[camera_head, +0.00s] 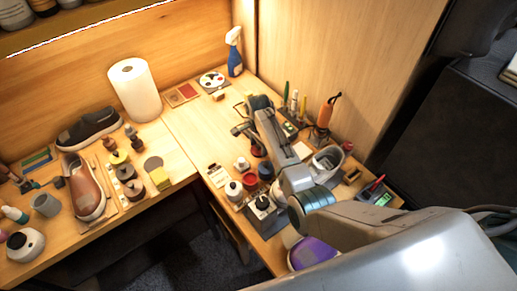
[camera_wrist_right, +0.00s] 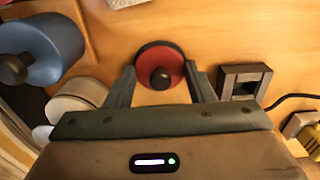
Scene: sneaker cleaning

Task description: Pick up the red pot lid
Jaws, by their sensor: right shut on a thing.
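The red pot lid (camera_wrist_right: 148,62) is a round red disc with a dark rim and a dark knob. In the right wrist view it sits between the two fingers of my right gripper (camera_wrist_right: 161,72), which is shut on it. In the head view my right gripper (camera_head: 249,140) reaches down over the right-hand bench, and the lid is mostly hidden there by the gripper and arm. My left gripper is not in view.
A blue pot (camera_wrist_right: 55,45) and a pale pot (camera_wrist_right: 75,100) are close on the left in the wrist view; a grey square holder (camera_wrist_right: 243,80) is close on the right. A spray bottle (camera_head: 234,52) stands at the back. Shoes (camera_head: 85,190) are far left.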

